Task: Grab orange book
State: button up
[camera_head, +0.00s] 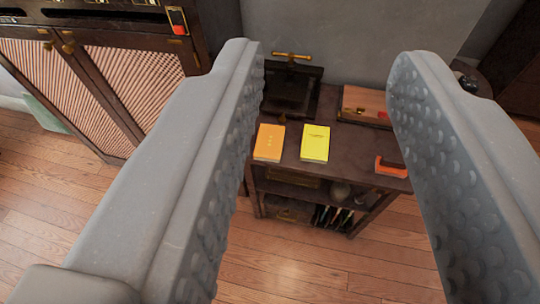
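The orange book (269,142) lies flat on top of a dark wooden cabinet, a little left of the picture's middle. A yellow book (315,144) lies just right of it, with a narrow gap between them. My gripper (325,75) is open and empty, its two grey fingers wide apart with dimpled inner faces. In the picture both books show between the fingers, the orange one close to the left finger's inner edge. The gripper is well above and back from the cabinet, touching nothing.
The dark cabinet (345,150) also bears a black press-like device (291,88) with a brass handle, a wooden box (364,105) and an orange-and-black object (391,167). Its shelves hold several items. A large cabinet (110,75) stands left. Wooden floor (300,268) in front is clear.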

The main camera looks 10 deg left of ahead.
aim_at(269, 143)
jog(key=u, duration=0.25)
jog(key=k, duration=0.15)
jog(key=z, duration=0.45)
jog(key=i, duration=1.2)
jog(key=u, duration=0.55)
